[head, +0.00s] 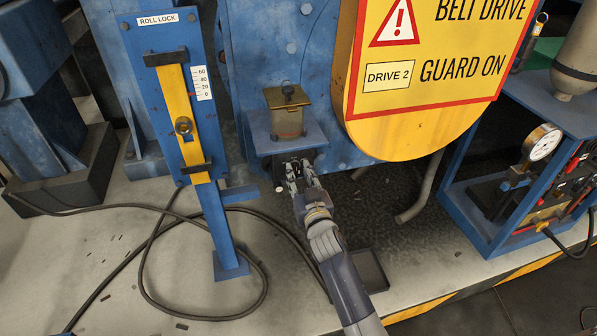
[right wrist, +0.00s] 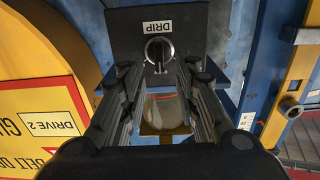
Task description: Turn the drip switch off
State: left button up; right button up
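The drip switch (right wrist: 158,52) is a dark round knob in a silver ring on a black panel with a white "DRIP" label (right wrist: 156,27). In the right wrist view its dark handle stands roughly upright in the picture. In the head view the black switch box (head: 282,167) sits under a small blue shelf, partly hidden by my gripper. My right gripper (head: 293,174) is just in front of it. In the right wrist view the open fingers (right wrist: 162,75) stand either side of the knob; I cannot tell if they touch it. My left gripper is not in view.
A brass drip cup (head: 285,115) stands on the blue shelf (head: 262,138). The yellow belt guard (head: 410,135) is close on the right, the roll lock post (head: 220,230) on the left. A dark cable (head: 262,270) loops over the floor. A tray (head: 371,270) lies below.

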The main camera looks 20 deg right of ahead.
jog(key=shift+w, duration=0.55)
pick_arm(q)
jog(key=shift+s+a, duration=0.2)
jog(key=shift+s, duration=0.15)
pick_arm(e)
grip_shut()
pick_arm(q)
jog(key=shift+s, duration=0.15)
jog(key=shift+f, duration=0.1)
pick_arm(e)
jog(key=shift+n, duration=0.3)
jog(key=n, duration=0.2)
jog(key=n+b, duration=0.1)
jog(key=n, duration=0.2)
jog(key=shift+a+f, duration=0.15)
jog(key=shift+a, duration=0.25)
pick_arm(q)
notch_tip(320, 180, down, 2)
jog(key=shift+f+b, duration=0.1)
jog(key=shift+b, duration=0.55)
pick_arm(e)
jog(key=n, duration=0.6)
jog(key=shift+a+f, duration=0.25)
jog(key=shift+f, duration=0.05)
jog(key=shift+n, duration=0.3)
